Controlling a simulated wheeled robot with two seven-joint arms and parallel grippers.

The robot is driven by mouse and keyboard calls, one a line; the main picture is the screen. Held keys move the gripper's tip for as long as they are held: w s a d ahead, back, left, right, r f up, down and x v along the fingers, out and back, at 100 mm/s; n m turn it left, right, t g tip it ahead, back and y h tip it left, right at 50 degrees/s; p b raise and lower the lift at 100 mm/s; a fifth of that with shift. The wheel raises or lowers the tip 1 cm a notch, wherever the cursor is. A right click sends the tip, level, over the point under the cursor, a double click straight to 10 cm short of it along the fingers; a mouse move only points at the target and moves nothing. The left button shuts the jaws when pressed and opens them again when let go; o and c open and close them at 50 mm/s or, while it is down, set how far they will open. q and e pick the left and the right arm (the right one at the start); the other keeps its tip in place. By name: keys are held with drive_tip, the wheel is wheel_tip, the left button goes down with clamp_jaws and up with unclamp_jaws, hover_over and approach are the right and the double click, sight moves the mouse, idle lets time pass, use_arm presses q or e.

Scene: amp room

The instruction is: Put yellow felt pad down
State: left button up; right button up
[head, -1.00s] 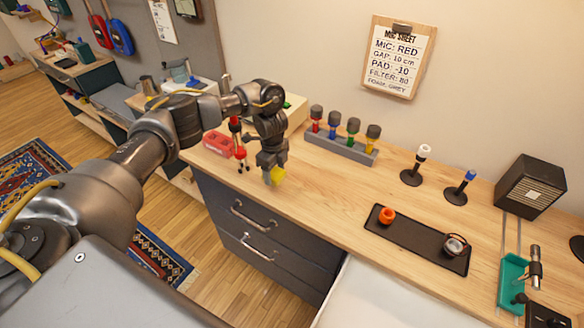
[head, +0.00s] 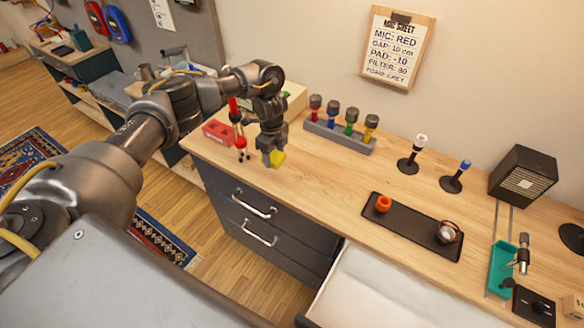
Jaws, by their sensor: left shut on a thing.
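The yellow felt pad (head: 277,158) is small and shows at the tips of my left gripper (head: 271,159). The gripper points down and is shut on the pad, low over the left part of the wooden worktop (head: 310,183). I cannot tell whether the pad touches the wood. The fingers hide part of it. My right gripper is not in view.
Left of the gripper stand a red box (head: 217,133) and a small red stand (head: 240,140). Behind is a grey rack (head: 340,135) with several microphones. A black tray (head: 412,225) lies to the right. An open white drawer (head: 385,290) juts out in front.

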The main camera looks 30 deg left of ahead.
use_arm(q)
drive_tip(key=s+d+r+n+b, duration=0.3)
drive_tip(key=s+d+n+b, duration=0.3)
drive_tip(key=d+n+b, duration=0.45)
drive_tip(key=s+d+n+b, duration=0.1)
drive_tip(key=s+n+b, duration=0.1)
drive_tip(key=s, duration=0.7)
drive_tip(key=shift+d+n, duration=0.2)
drive_tip(key=shift+n, duration=0.25)
